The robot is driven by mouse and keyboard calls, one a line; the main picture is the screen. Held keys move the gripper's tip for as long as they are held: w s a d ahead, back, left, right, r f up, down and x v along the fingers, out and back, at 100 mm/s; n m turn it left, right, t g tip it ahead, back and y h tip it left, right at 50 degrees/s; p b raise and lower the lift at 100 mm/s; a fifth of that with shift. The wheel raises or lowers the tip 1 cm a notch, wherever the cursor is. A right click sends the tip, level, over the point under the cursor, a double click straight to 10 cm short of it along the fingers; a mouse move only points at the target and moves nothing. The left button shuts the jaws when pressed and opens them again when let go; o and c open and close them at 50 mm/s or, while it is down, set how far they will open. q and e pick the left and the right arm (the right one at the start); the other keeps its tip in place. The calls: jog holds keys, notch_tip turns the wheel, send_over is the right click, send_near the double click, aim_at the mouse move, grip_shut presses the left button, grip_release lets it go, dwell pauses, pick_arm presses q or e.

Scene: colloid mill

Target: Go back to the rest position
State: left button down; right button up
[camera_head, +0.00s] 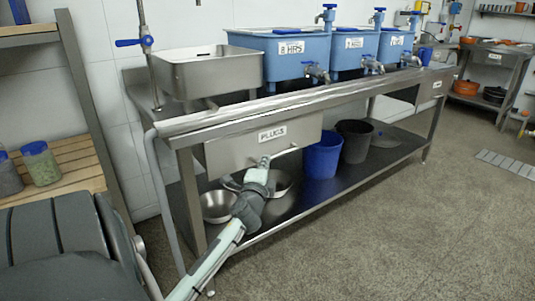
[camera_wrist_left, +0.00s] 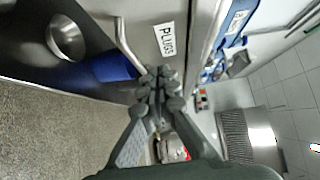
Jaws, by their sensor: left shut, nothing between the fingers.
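My left gripper (camera_head: 263,163) is in front of the drawer marked PLUGS (camera_head: 225,154) under the steel bench, close to its bar handle (camera_head: 288,151). In the left wrist view the fingers (camera_wrist_left: 160,80) are together, with nothing between them. The drawer front (camera_wrist_left: 190,22) and its handle (camera_wrist_left: 123,40) show just beyond the fingertips there. I cannot tell whether the fingers touch the handle. My right gripper is in neither view.
The bench (camera_head: 330,95) carries blue tanks (camera_head: 290,58) with taps and a steel basin (camera_head: 208,72). Its lower shelf holds a steel bowl (camera_head: 215,207), a blue bucket (camera_head: 322,157) and a black bucket (camera_head: 355,142). A wooden-slatted rack (camera_head: 70,160) stands at left.

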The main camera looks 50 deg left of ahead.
pick_arm(q)
jog(key=shift+v, duration=1.3)
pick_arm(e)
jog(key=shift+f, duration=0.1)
pick_arm(q)
jog(key=s+d+f+n+g+h+p, duration=0.1)
jog(key=s+d+f+n+g+h, duration=0.15)
jog(key=d+f, duration=0.45)
jog(key=s+d+f+n+g+h+p, duration=0.2)
jog(key=s+d+f+n+g, duration=0.15)
jog(key=d+f, duration=0.4)
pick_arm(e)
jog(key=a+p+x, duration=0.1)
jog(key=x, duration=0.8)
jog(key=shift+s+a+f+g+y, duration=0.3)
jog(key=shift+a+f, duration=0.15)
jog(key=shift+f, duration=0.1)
pick_arm(q)
jog(key=s+d+f+n+g+h, duration=0.2)
jog(key=s+d+f+g+h, duration=0.2)
jog(key=s+d+f, duration=0.7)
jog(key=s+d+h, duration=0.1)
jog(key=s+d, duration=0.2)
jog(key=d, duration=0.1)
jog(key=shift+s+d+f+g+h, duration=0.2)
jog(key=shift+f+g+h, duration=0.1)
jog(key=shift+f+h, duration=0.1)
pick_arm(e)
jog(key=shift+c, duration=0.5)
